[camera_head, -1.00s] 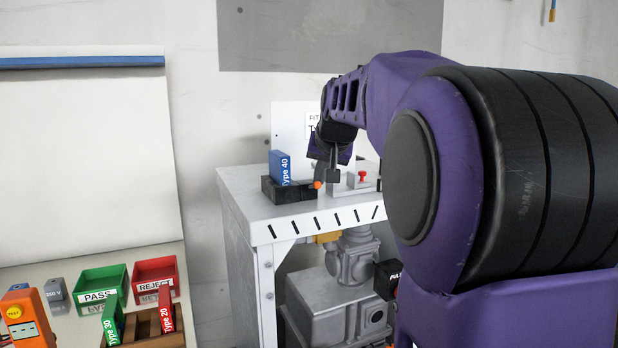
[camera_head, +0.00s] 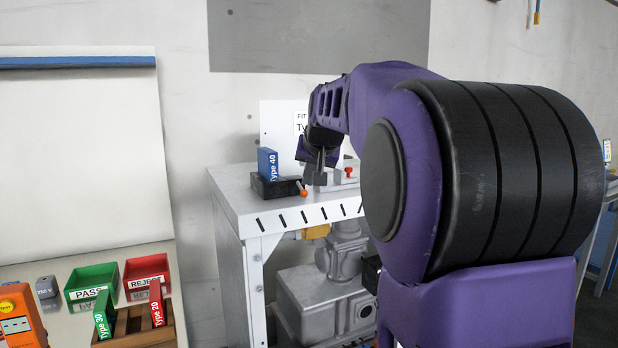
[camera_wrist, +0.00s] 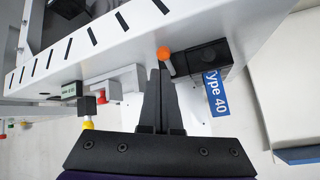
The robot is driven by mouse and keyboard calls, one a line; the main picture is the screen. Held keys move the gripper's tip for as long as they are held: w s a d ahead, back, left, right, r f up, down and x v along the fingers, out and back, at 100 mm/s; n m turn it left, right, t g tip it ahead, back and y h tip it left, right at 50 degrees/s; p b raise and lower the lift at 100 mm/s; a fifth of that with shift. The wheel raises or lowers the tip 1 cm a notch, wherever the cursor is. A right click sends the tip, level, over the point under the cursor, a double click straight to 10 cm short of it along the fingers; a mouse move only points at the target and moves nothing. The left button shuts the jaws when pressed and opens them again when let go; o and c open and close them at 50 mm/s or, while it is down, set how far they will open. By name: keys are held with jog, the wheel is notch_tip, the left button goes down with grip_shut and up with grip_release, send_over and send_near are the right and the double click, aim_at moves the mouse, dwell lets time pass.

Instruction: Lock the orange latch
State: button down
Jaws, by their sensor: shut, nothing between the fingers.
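The orange latch (camera_head: 303,193) is a small orange knob on a short lever at the right end of a black holder (camera_head: 272,188) on the white cabinet top. A blue Type 40 block (camera_head: 267,163) stands in the holder. In the wrist view the orange knob (camera_wrist: 163,53) is just past the fingertips, slightly to their right, and its grey lever runs to the black holder (camera_wrist: 208,55). My gripper (camera_wrist: 160,72) is shut and empty, pointing at the cabinet top beside the latch. In the head view my gripper (camera_head: 318,182) is just right of the knob; contact cannot be told.
A grey bracket with a red knob (camera_head: 348,172) stands right of my gripper. A white sign panel (camera_head: 275,118) rises behind. The white cabinet (camera_head: 232,205) has a slotted front edge. Green (camera_head: 92,283) and red (camera_head: 147,275) bins stand on the left bench.

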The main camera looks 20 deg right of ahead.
jog(key=shift+r+p, duration=0.55)
jog(key=shift+r, duration=0.25)
jog(key=shift+r, duration=0.1)
